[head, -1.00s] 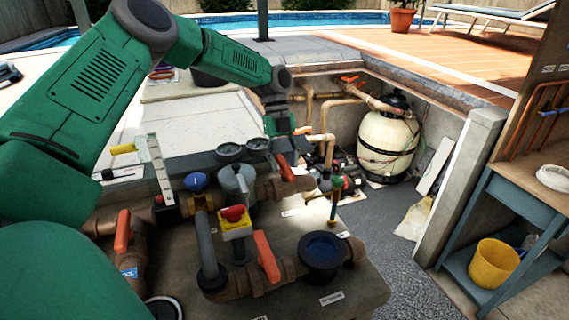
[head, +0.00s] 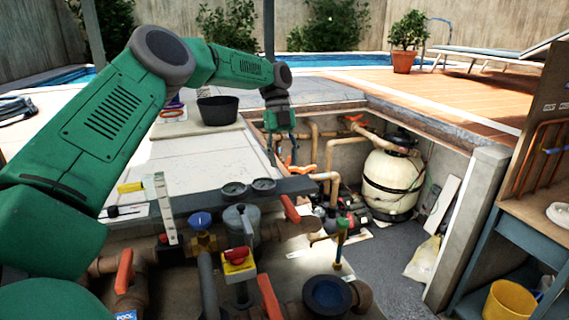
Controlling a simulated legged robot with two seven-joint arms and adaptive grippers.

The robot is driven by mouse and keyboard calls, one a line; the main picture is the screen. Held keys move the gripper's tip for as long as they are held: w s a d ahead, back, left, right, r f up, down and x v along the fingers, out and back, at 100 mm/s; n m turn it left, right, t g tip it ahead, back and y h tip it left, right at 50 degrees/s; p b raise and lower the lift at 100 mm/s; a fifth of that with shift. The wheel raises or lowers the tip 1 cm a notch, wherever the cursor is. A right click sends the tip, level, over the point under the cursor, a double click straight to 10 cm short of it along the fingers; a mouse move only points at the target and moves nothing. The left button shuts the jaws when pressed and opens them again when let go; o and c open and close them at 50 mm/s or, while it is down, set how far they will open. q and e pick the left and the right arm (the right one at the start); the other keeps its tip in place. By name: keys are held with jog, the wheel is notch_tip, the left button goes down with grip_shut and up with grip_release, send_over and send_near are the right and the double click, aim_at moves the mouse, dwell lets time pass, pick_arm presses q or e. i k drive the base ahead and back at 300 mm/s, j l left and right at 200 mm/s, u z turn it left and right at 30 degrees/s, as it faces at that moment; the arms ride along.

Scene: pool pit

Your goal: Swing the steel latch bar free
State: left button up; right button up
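My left gripper (head: 282,152) hangs fingers down at the end of the green arm, in front of the pit's back edge. Its two dark fingers look apart, with nothing seen between them. A long flat grey bar (head: 215,196) lies across the back of the pipe bench, below and left of the gripper. I cannot tell for sure that it is the steel latch bar. The gripper appears clear of it. An upright pale strip (head: 165,208) stands at the bar's left end. My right gripper is not in view.
A cream filter tank (head: 390,185) stands in the pit behind. A black bowl (head: 218,111) sits on the pale slab. A blue workbench (head: 510,231) is at right.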

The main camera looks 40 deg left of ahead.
aim_at(248, 229)
jog(key=k+l, duration=0.35)
jog(key=l, duration=0.15)
jog(key=k+l, duration=0.4)
jog(key=l, duration=0.1)
